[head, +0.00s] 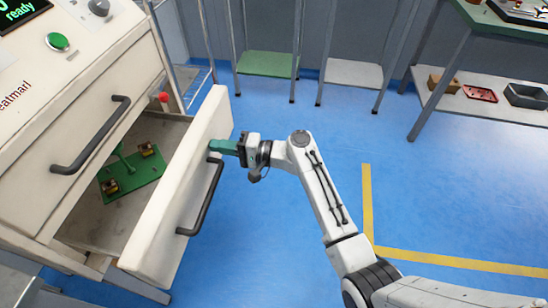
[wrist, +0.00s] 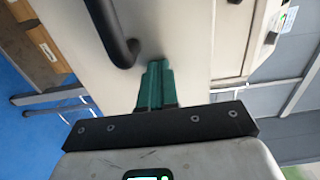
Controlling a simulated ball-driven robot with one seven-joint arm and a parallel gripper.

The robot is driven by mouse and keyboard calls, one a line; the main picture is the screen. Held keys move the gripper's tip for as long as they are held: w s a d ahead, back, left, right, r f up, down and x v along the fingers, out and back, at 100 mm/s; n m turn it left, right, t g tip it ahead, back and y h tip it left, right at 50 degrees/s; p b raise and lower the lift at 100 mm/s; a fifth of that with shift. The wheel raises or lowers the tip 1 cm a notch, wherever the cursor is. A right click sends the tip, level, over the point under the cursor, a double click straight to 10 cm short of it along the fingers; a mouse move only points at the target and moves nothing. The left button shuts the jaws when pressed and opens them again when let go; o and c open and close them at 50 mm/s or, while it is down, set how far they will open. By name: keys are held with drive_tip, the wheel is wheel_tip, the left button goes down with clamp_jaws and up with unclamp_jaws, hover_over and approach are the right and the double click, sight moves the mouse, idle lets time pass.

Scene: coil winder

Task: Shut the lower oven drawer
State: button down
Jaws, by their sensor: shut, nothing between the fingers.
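The lower oven drawer (head: 178,190) stands open in the head view, its white front pulled out from the oven body. A dark bar handle (head: 203,200) is on its front. Inside lies a green fixture (head: 133,175) with small brass-coloured parts. My gripper (head: 215,152) is shut and empty, its green fingers at the drawer front's outer face, above the handle's far end. In the wrist view my gripper (wrist: 155,72) points at the pale drawer front (wrist: 170,25), with the handle (wrist: 110,35) to its left. I cannot tell for certain whether the fingertips touch the front.
The upper drawer (head: 85,135) is shut, with its own dark handle (head: 92,135). A green button (head: 58,42) is on the panel above. Low shelves (head: 268,64) stand at the back, and a workbench (head: 480,100) with bins is at right. The blue floor right of the drawer is clear.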

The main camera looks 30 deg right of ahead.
drive_tip(key=b+x, duration=0.3)
drive_tip(key=x, duration=0.3)
drive_tip(key=b+x, duration=0.3)
drive_tip(key=x, duration=0.3)
drive_tip(key=b+x, duration=0.2)
drive_tip(key=x, duration=0.4)
drive_tip(key=shift+f+b, duration=0.3)
drive_tip(key=shift+b, duration=0.1)
drive_tip(key=shift+w+a+r+b, duration=0.1)
drive_tip(key=shift+w+a+b, duration=0.2)
drive_tip(key=shift+w+a, duration=0.15)
drive_tip(key=shift+r, duration=0.3)
drive_tip(key=shift+a+r, duration=0.1)
